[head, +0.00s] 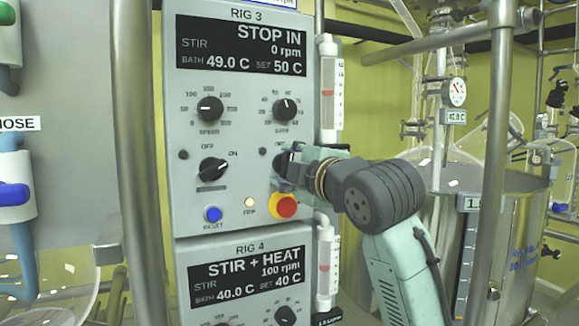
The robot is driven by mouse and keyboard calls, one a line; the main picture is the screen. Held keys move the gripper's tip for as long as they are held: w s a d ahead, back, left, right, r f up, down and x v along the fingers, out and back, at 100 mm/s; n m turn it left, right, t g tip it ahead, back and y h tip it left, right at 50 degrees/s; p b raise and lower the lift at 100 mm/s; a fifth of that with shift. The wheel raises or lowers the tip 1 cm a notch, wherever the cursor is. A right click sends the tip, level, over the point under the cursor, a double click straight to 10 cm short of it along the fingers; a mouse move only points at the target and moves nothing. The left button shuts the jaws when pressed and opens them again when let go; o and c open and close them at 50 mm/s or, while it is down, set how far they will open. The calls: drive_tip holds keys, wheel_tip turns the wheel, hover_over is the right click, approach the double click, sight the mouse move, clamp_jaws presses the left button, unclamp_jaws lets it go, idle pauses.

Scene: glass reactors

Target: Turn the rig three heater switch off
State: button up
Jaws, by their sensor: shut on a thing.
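The rig three panel (235,130) fills the upper middle, with the label RIG 3 above its display (240,47). The display reads STOP IN, STIR 0 rpm, BATH 49.0 C and SET 50 C. The right lower switch, the heater switch (280,162), is mostly hidden by my gripper, with part of an OFF label at its upper left. I cannot tell where it points. My gripper (284,166) comes from the right and is shut on this switch. The left lower switch (213,169) stands apart, its white mark toward ON.
A red stop button (284,205) sits close below my gripper, beside a lit amber TRIP lamp (250,202) and a blue RESET button (213,214). The RIG 4 panel (205,255) is underneath. Metal posts (495,150) and glassware stand at right.

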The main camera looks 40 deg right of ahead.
drive_tip(key=shift+n, duration=1)
drive_tip(key=o, duration=1.2)
drive_tip(key=shift+c, duration=0.2)
drive_tip(key=v, duration=1.2)
drive_tip(key=shift+f, duration=0.1)
